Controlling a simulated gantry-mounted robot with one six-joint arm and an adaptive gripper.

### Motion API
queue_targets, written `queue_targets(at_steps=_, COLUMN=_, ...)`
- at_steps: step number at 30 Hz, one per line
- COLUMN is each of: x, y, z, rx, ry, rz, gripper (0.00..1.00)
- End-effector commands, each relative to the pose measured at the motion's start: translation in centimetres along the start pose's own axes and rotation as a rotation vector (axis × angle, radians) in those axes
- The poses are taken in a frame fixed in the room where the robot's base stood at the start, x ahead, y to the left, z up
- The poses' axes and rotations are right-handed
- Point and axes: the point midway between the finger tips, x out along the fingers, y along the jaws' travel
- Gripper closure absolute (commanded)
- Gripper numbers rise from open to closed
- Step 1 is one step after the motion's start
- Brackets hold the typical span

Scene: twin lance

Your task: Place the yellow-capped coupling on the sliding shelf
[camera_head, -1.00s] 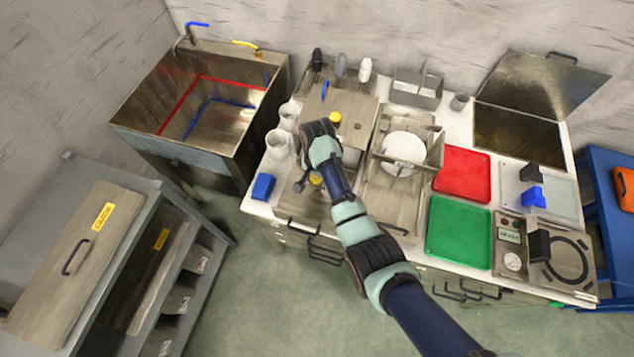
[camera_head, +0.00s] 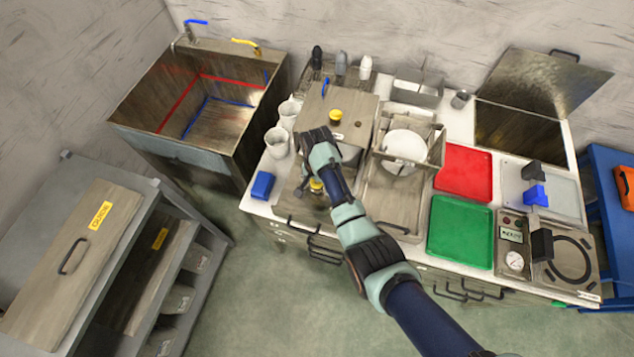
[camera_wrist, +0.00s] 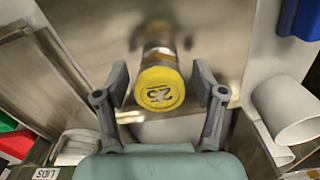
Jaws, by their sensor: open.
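A coupling with a round yellow cap (camera_wrist: 160,88) marked "25" stands between the fingers of my gripper (camera_wrist: 160,80) in the wrist view. The fingers are open, one on each side, with a gap to the cap. Below the cap I see a metallic, brownish body over a bare metal surface (camera_wrist: 105,35). In the head view the yellow cap (camera_head: 316,185) shows just beside my gripper, whose fingers are mostly hidden by my wrist. A second yellow-capped piece (camera_head: 336,116) stands on the metal box top. I cannot tell which metal surface is the sliding shelf.
White jugs (camera_head: 278,142) and a blue block (camera_head: 263,185) lie left of my gripper. A metal rack with a white round dish (camera_head: 405,146), a red tray (camera_head: 463,172) and a green tray (camera_head: 459,231) are to the right. A sink (camera_head: 215,120) stands at the left.

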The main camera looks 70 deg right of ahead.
Motion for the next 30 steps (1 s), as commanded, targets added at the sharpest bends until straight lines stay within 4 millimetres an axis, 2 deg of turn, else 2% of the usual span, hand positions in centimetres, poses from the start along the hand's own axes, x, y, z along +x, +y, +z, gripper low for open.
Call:
queue_targets(at_steps=5, x=-1.6, y=-0.1, z=-0.1, rx=0.000, ry=0.002, rz=-0.002, gripper=0.31)
queue_targets(at_steps=12, x=-7.6, y=-0.1, z=-0.1, rx=0.000, ry=0.003, rz=-0.003, gripper=0.31)
queue_targets(at_steps=18, x=-11.3, y=-0.1, z=-0.1, rx=0.000, ry=0.001, rz=-0.002, gripper=0.31)
queue_targets(at_steps=22, x=-12.2, y=0.0, z=0.0, rx=0.000, ry=0.000, rz=-0.001, gripper=0.31)
queue_targets(at_steps=30, x=-12.3, y=0.0, z=0.0, rx=0.000, ry=0.000, rz=0.000, gripper=0.31)
